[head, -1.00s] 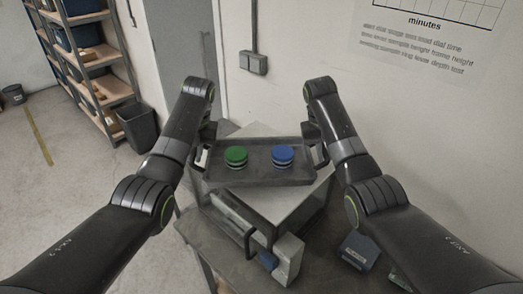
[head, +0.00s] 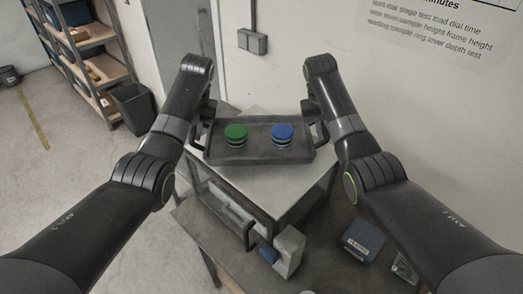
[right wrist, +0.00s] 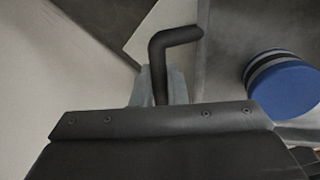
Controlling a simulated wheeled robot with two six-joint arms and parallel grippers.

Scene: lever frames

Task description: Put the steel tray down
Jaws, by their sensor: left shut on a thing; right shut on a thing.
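The steel tray (head: 258,155) is a dark grey shallow tray with a handle at each end. A green round stack (head: 235,134) and a blue round stack (head: 282,134) stand upright on it. My left gripper (head: 206,120) is shut on the left handle, and my right gripper (head: 312,118) is shut on the right handle; my arms partly hide both grips. The tray looks about level over the pale top of a box-like frame (head: 262,185); whether it touches that top cannot be told. The right wrist view shows the dark handle (right wrist: 158,65) and part of the blue stack (right wrist: 285,85).
The frame stands on a dark table (head: 325,245), with a lever and a pale block (head: 289,250) at its front. A blue box (head: 362,239) lies at the right on the table. A wall is behind; a shelf (head: 85,65) and bin (head: 132,106) are far left.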

